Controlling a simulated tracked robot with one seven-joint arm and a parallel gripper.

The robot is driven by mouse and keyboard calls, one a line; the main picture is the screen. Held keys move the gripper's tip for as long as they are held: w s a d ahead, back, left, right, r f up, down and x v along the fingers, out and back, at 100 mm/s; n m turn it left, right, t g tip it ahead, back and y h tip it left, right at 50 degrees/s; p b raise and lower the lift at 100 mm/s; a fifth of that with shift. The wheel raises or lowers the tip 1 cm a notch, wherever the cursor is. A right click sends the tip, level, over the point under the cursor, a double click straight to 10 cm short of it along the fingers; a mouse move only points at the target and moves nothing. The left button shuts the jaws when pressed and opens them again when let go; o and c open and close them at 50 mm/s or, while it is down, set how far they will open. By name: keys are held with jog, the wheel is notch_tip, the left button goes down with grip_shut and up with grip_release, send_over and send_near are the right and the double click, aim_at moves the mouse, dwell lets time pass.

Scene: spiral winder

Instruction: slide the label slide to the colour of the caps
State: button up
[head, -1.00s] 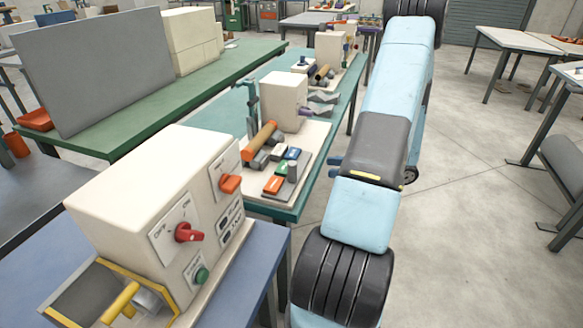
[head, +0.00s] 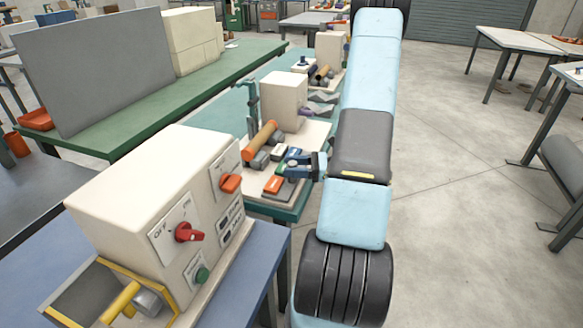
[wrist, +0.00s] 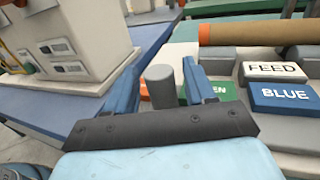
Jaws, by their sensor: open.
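My gripper (head: 290,165) is open at the front edge of the winder's panel. In the wrist view its blue fingers (wrist: 162,72) stand on either side of a grey upright post (wrist: 160,87), probably the label slide's handle; contact cannot be told. Behind the post are part of an orange plate (wrist: 145,91) and a green plate reading "EN" (wrist: 222,92), partly hidden. A blue "BLUE" plate (wrist: 292,97) and white "FEED" plate (wrist: 275,70) lie to the right. The orange plate also shows in the head view (head: 273,184). A tan tube (wrist: 255,33) has an orange-brown end cap (wrist: 203,33).
The tube lies behind the plates, beside a cream machine box (head: 283,100). A nearer cream control box (head: 160,200) with a red knob (head: 187,232) stands on a blue bench at the left. Open floor lies to the right.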

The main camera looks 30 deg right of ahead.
jog(key=shift+a, duration=0.1)
jog(key=shift+c, duration=0.2)
grip_shut()
dwell(0.4)
